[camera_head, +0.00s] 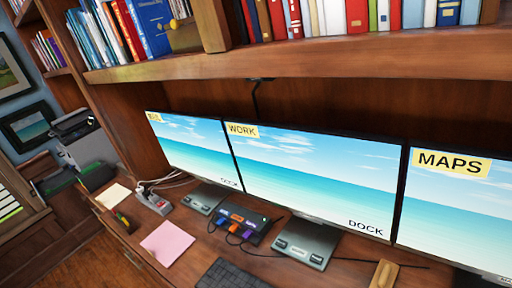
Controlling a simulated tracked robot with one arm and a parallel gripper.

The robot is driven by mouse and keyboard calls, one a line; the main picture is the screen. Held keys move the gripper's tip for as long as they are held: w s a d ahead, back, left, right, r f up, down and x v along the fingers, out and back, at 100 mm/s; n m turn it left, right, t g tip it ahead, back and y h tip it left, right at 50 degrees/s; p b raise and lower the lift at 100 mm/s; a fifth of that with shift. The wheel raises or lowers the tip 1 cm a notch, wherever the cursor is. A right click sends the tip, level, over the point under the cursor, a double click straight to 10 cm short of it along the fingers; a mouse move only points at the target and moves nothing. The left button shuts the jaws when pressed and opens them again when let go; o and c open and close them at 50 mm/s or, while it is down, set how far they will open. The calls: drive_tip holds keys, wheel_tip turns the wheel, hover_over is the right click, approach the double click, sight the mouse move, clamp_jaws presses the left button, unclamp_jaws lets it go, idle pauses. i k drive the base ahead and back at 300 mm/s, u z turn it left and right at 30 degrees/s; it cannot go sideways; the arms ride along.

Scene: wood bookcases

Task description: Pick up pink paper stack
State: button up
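The pink paper stack (167,243) lies flat on the wooden desk (200,262), near its front edge at the lower left of the view. Its top is bare and nothing covers it. My gripper does not show in this view, so its distance from the stack cannot be told.
Three monitors (310,180) stand along the back of the desk. A dock with cables (238,222), a power strip (155,200), a dark keyboard (232,276) and a pale yellow paper (113,196) lie near the pink stack. A bookshelf (300,58) overhangs the desk.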

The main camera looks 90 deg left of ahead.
sight(167, 243)
drive_tip(key=u, duration=2.25)
drive_tip(key=k, duration=0.9)
drive_tip(key=u, duration=0.05)
drive_tip(key=i, duration=0.9)
drive_tip(key=z, duration=0.1)
